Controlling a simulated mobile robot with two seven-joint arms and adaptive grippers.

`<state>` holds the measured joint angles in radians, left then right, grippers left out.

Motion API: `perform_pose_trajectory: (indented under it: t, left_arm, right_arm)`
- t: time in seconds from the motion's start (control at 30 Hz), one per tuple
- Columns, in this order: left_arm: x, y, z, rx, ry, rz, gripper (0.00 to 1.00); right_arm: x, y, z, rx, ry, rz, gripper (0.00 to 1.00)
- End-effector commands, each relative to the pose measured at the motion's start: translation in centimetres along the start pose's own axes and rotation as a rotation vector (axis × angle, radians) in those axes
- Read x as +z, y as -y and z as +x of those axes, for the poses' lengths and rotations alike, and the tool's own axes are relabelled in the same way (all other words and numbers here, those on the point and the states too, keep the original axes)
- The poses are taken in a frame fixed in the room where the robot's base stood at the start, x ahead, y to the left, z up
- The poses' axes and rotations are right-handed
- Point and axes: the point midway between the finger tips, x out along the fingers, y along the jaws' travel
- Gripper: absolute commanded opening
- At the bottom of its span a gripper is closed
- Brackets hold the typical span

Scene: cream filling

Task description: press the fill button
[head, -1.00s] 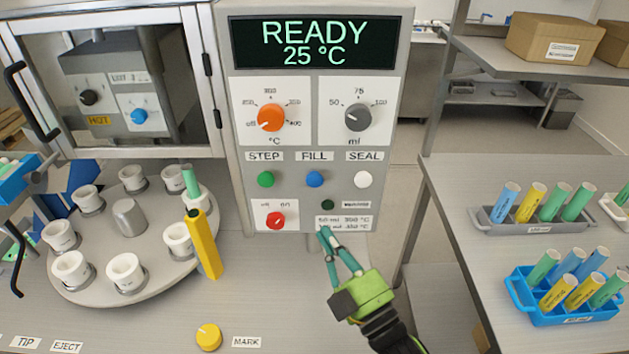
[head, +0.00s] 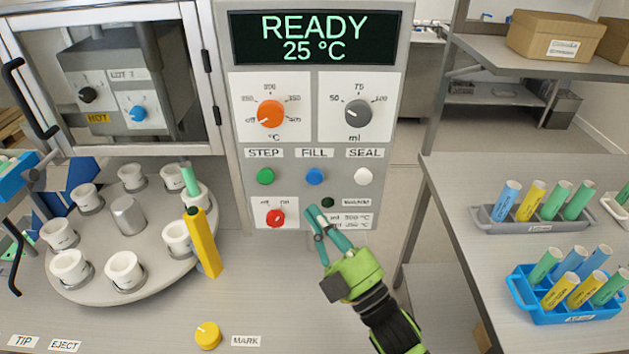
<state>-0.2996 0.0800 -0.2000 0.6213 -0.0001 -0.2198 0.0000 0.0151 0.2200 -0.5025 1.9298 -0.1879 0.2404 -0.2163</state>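The blue fill button (head: 315,177) sits on the grey control panel (head: 410,60) under the FILL label (head: 313,153), between a green STEP button (head: 265,176) and a white SEAL button (head: 364,176). The display (head: 314,38) reads READY, 25 °C. My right gripper (head: 322,212) is in front of the panel's lower part, its fingertips a little below the fill button in the picture and apart from it. The fingers cover part of the small lower label. My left gripper is not in view.
A turntable (head: 150,265) with several white cups stands at the left, with a yellow marker (head: 203,243) beside it. A yellow knob (head: 208,335) is at the front. A grey rack (head: 487,222) and a blue rack (head: 520,302) hold tubes at the right.

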Motion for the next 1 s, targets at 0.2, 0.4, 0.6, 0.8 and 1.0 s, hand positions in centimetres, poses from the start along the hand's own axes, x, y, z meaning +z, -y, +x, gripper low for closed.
perform_pose_trajectory:
  t: [0.2,0.4,0.6,0.8,1.0]
  left_arm:
    - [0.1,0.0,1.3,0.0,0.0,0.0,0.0]
    - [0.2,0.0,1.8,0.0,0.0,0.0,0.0]
    - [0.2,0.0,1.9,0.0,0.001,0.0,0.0]
    - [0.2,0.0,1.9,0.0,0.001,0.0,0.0]
    - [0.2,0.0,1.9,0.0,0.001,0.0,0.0]
  right_arm:
    - [2.2,-0.8,2.2,0.001,-0.001,0.0,0.0]
    - [3.4,-1.3,3.5,0.001,-0.001,0.0,0.0]
    - [3.8,-1.5,4.0,0.001,0.0,0.002,0.0]
    - [3.8,-1.6,4.0,0.001,0.0,0.002,0.0]
    - [3.8,-1.6,4.0,0.001,0.0,0.002,0.0]
